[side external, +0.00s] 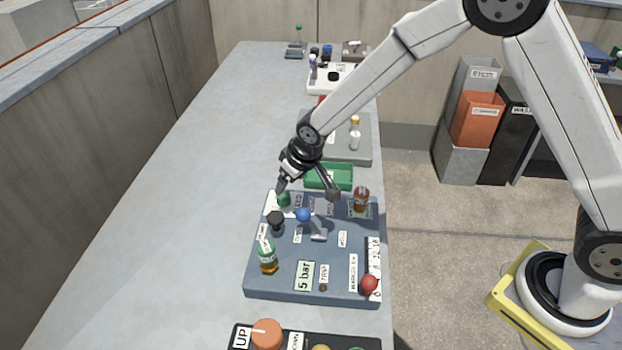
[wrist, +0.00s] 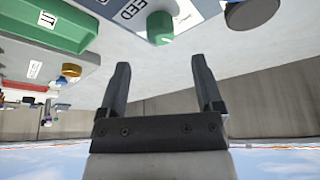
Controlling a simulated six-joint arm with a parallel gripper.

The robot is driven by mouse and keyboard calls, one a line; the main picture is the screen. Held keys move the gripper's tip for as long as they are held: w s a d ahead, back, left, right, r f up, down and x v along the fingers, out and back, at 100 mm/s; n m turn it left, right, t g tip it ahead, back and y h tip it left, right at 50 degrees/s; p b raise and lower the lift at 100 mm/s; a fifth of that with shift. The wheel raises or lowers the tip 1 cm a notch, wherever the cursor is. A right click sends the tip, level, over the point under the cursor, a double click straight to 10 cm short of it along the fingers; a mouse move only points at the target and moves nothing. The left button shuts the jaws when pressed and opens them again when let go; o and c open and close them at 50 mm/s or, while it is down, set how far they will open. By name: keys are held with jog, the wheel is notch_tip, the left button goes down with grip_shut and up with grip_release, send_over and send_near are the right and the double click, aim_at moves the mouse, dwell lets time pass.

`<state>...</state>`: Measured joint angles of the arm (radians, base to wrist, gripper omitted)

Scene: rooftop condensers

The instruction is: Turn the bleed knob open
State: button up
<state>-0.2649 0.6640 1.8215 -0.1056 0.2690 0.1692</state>
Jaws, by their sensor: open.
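The bleed knob is a small green cylinder (side external: 284,199) at the far left corner of the blue-grey panel, beside a label partly reading "EED". In the wrist view the green knob (wrist: 160,27) stands at the top centre, beyond my fingertips and roughly in line with the gap between them. My gripper (side external: 307,190) hangs over the far edge of the panel, fingers spread and empty. One finger is close above the knob in the side view; contact cannot be made out there. In the wrist view my gripper (wrist: 161,65) is open with clear space between its fingers.
Near the knob are a black knob (side external: 276,220) and a blue knob (side external: 304,214). A green-amber bottle (side external: 267,257), an amber bottle (side external: 361,199) and a red knob (side external: 369,284) also stand on the panel. A green tray (side external: 330,177) lies behind. The bench left is clear.

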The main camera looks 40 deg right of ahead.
aim_at(284, 194)
jog(key=shift+v, duration=0.75)
jog(key=n, duration=0.2)
jog(key=w+n+g, duration=0.1)
jog(key=n, duration=0.1)
jog(key=w+n+g, duration=0.1)
jog(key=n, duration=0.2)
jog(key=shift+w+a+h, duration=0.1)
jog(key=shift+w+h, duration=0.1)
jog(key=shift+h, duration=0.1)
jog(key=n, duration=0.2)
jog(key=n+g, duration=0.1)
jog(key=shift+w+a+r+n+g, duration=0.1)
jog(key=shift+w+r+n+g, duration=0.05)
jog(key=shift+w+n+g, duration=0.2)
jog(key=n, duration=0.3)
jog(key=shift+w+a+r+g, duration=0.1)
jog(key=shift+w+r+g, duration=0.1)
jog(key=shift+g, duration=0.15)
jog(key=shift+f, duration=3.9)
